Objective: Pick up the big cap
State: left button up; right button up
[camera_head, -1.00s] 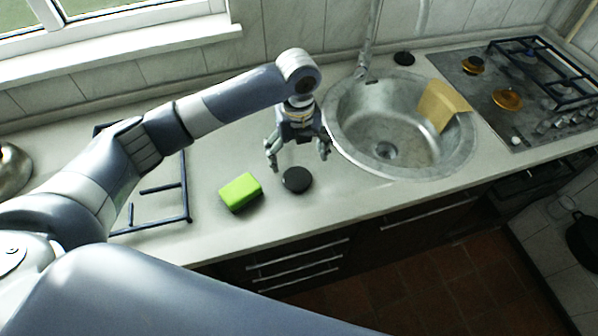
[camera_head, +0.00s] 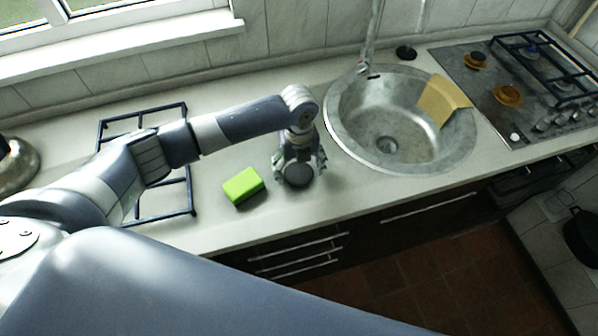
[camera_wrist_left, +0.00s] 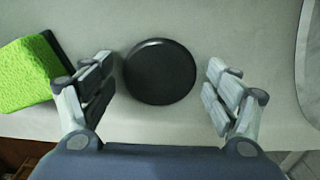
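The big cap is a round black disc (camera_head: 299,175) lying flat on the counter, left of the sink. It also shows in the left wrist view (camera_wrist_left: 159,72), between the spread fingers. My left gripper (camera_head: 300,172) is low over the counter with its fingers on both sides of the cap. In the left wrist view my left gripper (camera_wrist_left: 160,88) is open, with a gap between each finger and the cap, the left gap smaller. My right gripper is not in view.
A green sponge (camera_head: 243,186) lies just left of the cap; it also shows in the left wrist view (camera_wrist_left: 28,72). The steel sink (camera_head: 345,135) is at right. A dark pan grate (camera_head: 190,190) lies at left. The counter's front edge is close.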

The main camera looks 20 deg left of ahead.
pick_arm(q)
jog(key=shift+r, duration=0.1)
jog(key=c, duration=0.7)
